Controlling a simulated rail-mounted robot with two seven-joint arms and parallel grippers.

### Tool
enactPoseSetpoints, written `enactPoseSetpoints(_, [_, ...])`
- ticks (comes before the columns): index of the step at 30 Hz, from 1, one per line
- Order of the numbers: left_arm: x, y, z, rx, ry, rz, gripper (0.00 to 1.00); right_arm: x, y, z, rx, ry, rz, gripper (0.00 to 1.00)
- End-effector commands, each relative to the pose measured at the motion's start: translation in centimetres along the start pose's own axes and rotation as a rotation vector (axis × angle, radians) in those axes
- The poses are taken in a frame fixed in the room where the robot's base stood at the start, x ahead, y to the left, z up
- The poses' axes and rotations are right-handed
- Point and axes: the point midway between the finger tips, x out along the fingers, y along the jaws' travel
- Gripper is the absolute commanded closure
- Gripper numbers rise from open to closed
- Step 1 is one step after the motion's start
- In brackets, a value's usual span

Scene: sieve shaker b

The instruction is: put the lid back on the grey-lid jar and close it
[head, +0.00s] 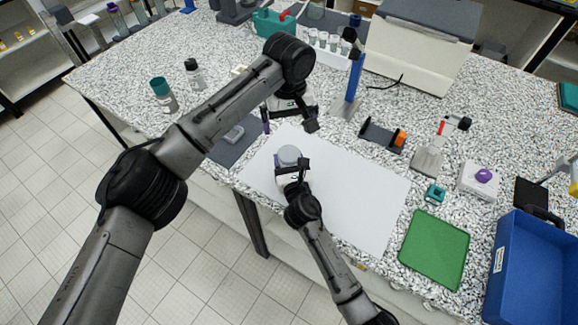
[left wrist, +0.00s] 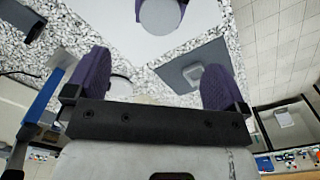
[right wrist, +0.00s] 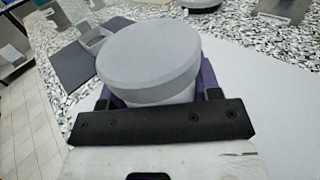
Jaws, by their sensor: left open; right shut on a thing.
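The grey-lid jar (head: 288,163) stands upright at the left part of the white sheet. Its round grey lid (right wrist: 150,55) sits on top, level in the right wrist view; I cannot tell whether it is screwed tight. My right gripper (head: 291,176) is shut around the jar's body below the lid, from the near side. My left gripper (head: 289,124) is open and empty, above and beyond the jar, apart from it. In the left wrist view the lid (left wrist: 160,15) shows at the top edge, outside the open purple fingers.
A dark mat with a grey square dish (head: 234,134) lies left of the white sheet (head: 355,200). Two bottles (head: 162,94) stand further left. A blue stand (head: 350,85), an orange-and-black holder (head: 385,137), a green tray (head: 434,248) and a blue bin (head: 500,262) stand around the sheet.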

Motion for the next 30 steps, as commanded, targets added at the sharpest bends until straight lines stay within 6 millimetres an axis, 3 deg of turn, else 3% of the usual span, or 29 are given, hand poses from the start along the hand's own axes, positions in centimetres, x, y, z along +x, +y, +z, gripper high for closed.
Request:
enactPoseSetpoints(3, [-1.9,0.0,0.0,0.000,0.001,0.001,0.00,0.0,0.0,0.0,0.000,0.000,0.000,1.00])
enactPoseSetpoints(9, [-3.8,0.0,0.0,0.000,0.000,0.001,0.00,0.0,0.0,0.0,0.000,0.000,0.000,1.00])
enactPoseSetpoints(22, [-4.4,0.0,0.0,0.000,0.000,0.000,0.00,0.0,0.0,0.0,0.000,0.000,0.000,1.00])
enactPoseSetpoints(23, [-4.4,0.0,0.0,0.000,0.000,0.000,0.00,0.0,0.0,0.0,0.000,0.000,0.000,0.41])
enactPoseSetpoints(30, [-4.3,0.0,0.0,0.000,0.000,0.000,0.00,0.0,0.0,0.0,0.000,0.000,0.000,0.18])
